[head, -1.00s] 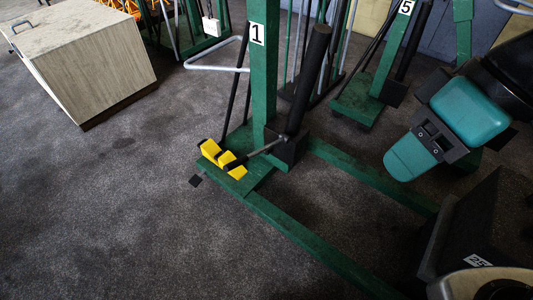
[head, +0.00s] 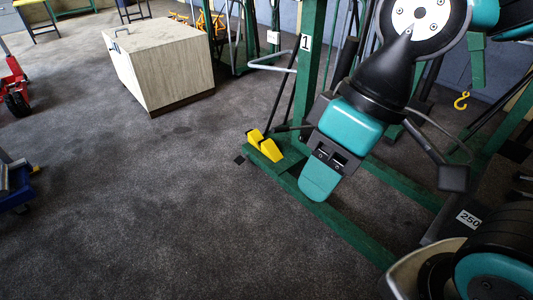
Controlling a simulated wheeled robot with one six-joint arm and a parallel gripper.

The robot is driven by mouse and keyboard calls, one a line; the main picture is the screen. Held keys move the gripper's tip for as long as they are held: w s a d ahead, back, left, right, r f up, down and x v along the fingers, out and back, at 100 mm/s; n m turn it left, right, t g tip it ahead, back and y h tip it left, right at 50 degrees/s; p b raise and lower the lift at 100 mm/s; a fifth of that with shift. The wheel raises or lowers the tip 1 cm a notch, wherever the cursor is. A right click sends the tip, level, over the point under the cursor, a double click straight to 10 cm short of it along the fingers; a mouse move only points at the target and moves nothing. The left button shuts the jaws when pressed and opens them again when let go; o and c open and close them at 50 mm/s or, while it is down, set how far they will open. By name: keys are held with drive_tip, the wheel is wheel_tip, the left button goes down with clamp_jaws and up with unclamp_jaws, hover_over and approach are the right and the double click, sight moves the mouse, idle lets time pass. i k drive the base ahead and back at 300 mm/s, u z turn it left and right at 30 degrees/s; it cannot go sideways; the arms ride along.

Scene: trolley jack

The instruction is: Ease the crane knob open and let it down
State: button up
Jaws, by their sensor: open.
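The green crane marked 1 (head: 305,42) stands just right of centre, with a dark ram (head: 348,52) partly visible beside its post. I cannot make out the release knob; the ram's foot is hidden behind my arm. My gripper (head: 320,178), teal and black, hangs in front of the crane base, right of the yellow blocks. It is open, with nothing seen in it. One finger side faces the camera and hides the other; contact with the crane cannot be told.
A pale wooden box (head: 160,65) stands at the back left. A red wheeled thing (head: 14,88) and a blue one (head: 18,188) are at the left edge. A dark block marked 250 (head: 470,218) is at right. Carpet (head: 150,220) at front left is clear.

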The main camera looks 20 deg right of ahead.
sight(301, 138)
drive_tip(key=u, duration=0.65)
drive_tip(key=i, duration=0.4)
drive_tip(key=u, duration=0.55)
drive_tip(key=i, duration=2.6)
drive_tip(key=z, duration=1.6)
drive_tip(key=i, duration=0.75)
drive_tip(key=z, duration=0.8)
